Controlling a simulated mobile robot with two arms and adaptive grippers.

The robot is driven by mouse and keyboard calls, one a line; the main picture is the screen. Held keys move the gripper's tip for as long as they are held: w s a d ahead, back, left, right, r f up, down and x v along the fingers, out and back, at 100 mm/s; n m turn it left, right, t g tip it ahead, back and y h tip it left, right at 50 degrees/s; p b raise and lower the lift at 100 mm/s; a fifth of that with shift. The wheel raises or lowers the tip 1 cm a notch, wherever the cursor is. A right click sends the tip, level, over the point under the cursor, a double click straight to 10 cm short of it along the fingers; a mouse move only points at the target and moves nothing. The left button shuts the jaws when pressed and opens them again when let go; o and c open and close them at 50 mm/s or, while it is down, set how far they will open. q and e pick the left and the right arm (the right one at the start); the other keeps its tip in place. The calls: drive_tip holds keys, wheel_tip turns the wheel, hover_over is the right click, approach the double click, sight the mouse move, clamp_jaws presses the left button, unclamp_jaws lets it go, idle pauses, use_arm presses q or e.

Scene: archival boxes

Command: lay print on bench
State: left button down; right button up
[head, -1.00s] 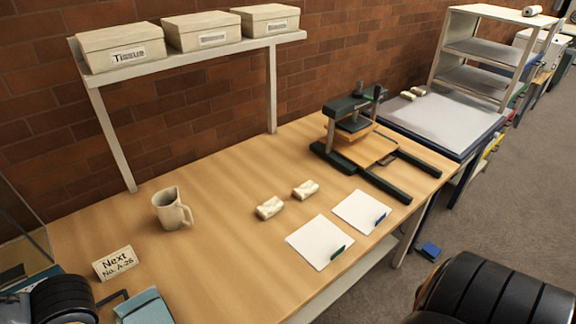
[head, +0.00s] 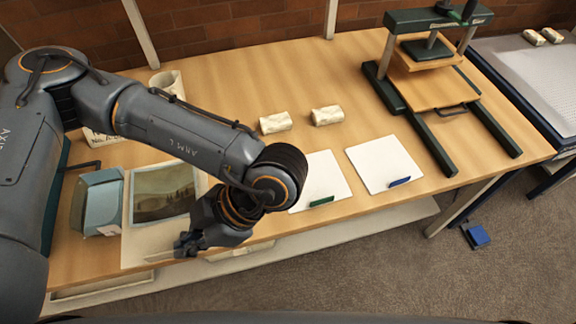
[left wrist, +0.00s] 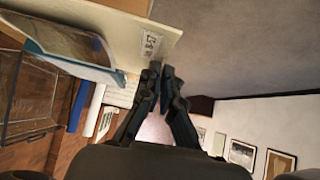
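The print (head: 163,192), a brownish landscape on a cream mount, is over the left front of the wooden bench (head: 238,90), beside a blue box. I cannot tell whether it touches the bench top. My left gripper (head: 185,245) is at the mount's front edge. In the left wrist view its fingertips (left wrist: 161,70) are close together at the edge of the mount (left wrist: 120,22), beside a small printed label. The fingers look shut on this edge, though the contact is hard to see. My left arm hides part of the bench and the print's right side. My right gripper is out of view.
The blue box (head: 97,200) stands close left of the print. Two white sheets with a green tab (head: 321,201) and a blue tab (head: 399,181) lie to the right. Two cream blocks (head: 276,122) and a press (head: 435,60) stand farther back. A mug (head: 165,82) is behind my arm.

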use_arm(q)
drive_tip(key=shift+w+f, duration=0.15)
drive_tip(key=shift+w, duration=0.15)
drive_tip(key=w+d+f, duration=0.1)
drive_tip(key=w+f, duration=0.2)
drive_tip(key=w+d+f+p, duration=0.1)
drive_tip(key=w+d+f, duration=0.1)
drive_tip(key=w, duration=0.2)
drive_tip(key=w+d+f+p, duration=0.1)
drive_tip(key=w+f, duration=0.2)
drive_tip(key=w, duration=0.1)
drive_tip(key=shift+w+d+f, duration=0.15)
drive_tip(key=shift+w+f, duration=0.05)
drive_tip(key=shift+f, duration=0.1)
drive_tip(key=shift+w+d+f, duration=0.2)
drive_tip(key=shift+w+f, duration=0.2)
drive_tip(key=shift+f, duration=0.1)
wheel_tip(320, 180, down, 3)
drive_tip(key=shift+w+f, duration=0.1)
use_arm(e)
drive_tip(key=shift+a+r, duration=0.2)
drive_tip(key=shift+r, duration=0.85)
